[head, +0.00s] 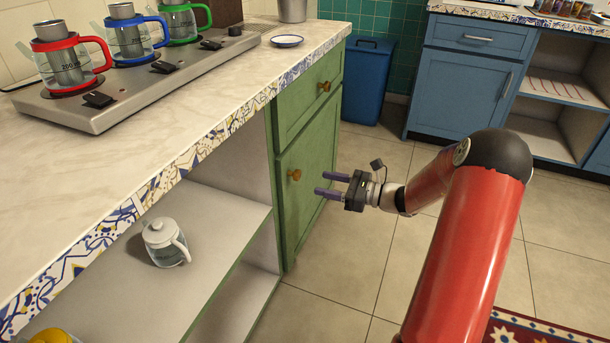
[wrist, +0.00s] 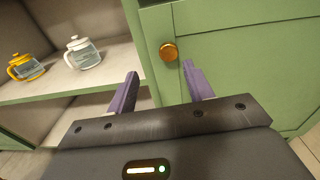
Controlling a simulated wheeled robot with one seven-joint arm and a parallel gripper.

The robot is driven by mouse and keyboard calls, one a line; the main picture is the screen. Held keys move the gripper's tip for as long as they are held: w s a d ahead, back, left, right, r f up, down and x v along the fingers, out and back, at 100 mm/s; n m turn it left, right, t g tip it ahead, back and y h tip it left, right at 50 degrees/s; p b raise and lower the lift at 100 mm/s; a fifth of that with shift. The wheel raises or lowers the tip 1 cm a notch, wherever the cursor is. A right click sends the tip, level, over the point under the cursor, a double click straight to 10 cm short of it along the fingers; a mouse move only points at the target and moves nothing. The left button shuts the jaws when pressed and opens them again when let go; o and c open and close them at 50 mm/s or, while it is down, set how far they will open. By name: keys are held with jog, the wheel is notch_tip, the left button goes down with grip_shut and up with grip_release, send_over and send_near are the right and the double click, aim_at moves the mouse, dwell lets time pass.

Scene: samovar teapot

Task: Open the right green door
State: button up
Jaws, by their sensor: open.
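The green door (head: 307,190) stands shut below a green drawer at the right end of the counter. Its round orange-brown knob (head: 294,175) sits near the door's left edge. My gripper (head: 323,184) is open and empty in front of the door, with its two purple fingers pointing at it. In the wrist view the knob (wrist: 169,52) is beyond the fingertips of my gripper (wrist: 160,75), between their lines and nearer the right finger. The knob looks apart from both fingers. The green door (wrist: 235,70) fills the right of that view.
Open shelves (head: 205,230) left of the door hold a white-lidded glass teapot (head: 165,243) and a yellow one (wrist: 25,67). The counter (head: 160,125) above carries colored pots on a metal warmer. A blue bin (head: 367,80) stands behind. The tiled floor (head: 350,245) by the door is clear.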

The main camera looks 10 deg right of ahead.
aim_at(300, 175)
jog(key=shift+m+t, duration=0.4)
jog(key=x, duration=0.5)
jog(key=w+x, duration=0.1)
jog(key=x, duration=0.1)
jog(key=shift+w+d+f, duration=0.1)
jog(key=shift+d+f, duration=0.1)
jog(key=shift+f, duration=0.05)
jog(key=shift+c, duration=0.4)
grip_shut()
